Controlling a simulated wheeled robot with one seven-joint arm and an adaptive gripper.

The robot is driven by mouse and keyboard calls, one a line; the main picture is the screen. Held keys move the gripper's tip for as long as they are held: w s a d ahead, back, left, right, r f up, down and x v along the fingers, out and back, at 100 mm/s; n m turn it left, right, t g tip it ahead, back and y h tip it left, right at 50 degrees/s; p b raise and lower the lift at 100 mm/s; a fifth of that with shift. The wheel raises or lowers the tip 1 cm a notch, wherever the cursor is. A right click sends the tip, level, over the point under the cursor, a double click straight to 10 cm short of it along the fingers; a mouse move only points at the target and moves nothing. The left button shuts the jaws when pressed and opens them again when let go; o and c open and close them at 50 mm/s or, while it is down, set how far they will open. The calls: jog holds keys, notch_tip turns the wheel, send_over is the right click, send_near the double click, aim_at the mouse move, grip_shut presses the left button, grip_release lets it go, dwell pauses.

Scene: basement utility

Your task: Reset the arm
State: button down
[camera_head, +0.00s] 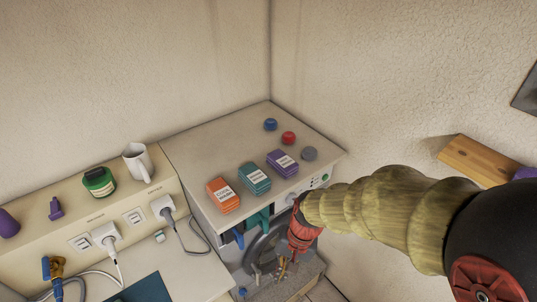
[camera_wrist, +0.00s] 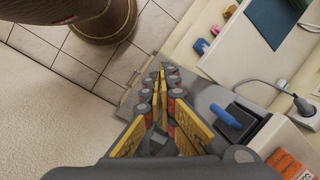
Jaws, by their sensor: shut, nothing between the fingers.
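My arm reaches in from the right in the head view. My gripper (camera_head: 281,270) hangs at its end, pointing down in front of the washer-like appliance (camera_head: 213,163) with a round door. In the wrist view my gripper (camera_wrist: 161,70) shows its yellow fingers drawn together at the tips, with nothing held between them. The gripper hides part of the round door.
Orange (camera_head: 222,194), teal (camera_head: 254,178) and purple (camera_head: 282,162) boxes and three knobs lie on the appliance top. A white mug (camera_head: 137,162) and green container (camera_head: 99,181) stand on the left ledge. Plugged cables hang below. A wooden shelf (camera_head: 478,160) is at right.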

jog(key=s+d+r+n+t+h+b, duration=0.1)
jog(key=s+d+r+t+b, duration=0.2)
jog(key=d+r+b, duration=0.2)
jog(key=s+d+r+n+t+h+b, duration=0.1)
jog(key=s+d+r+t+b, duration=0.2)
jog(key=d, duration=0.7)
notch_tip(320, 180, up, 3)
jog(key=shift+s+d+n+t+h+b, duration=0.2)
jog(key=shift+n+t+h+b, duration=0.15)
jog(key=shift+b, duration=0.65)
jog(key=c, duration=2.6)
grip_release()
jog(key=shift+w, duration=0.1)
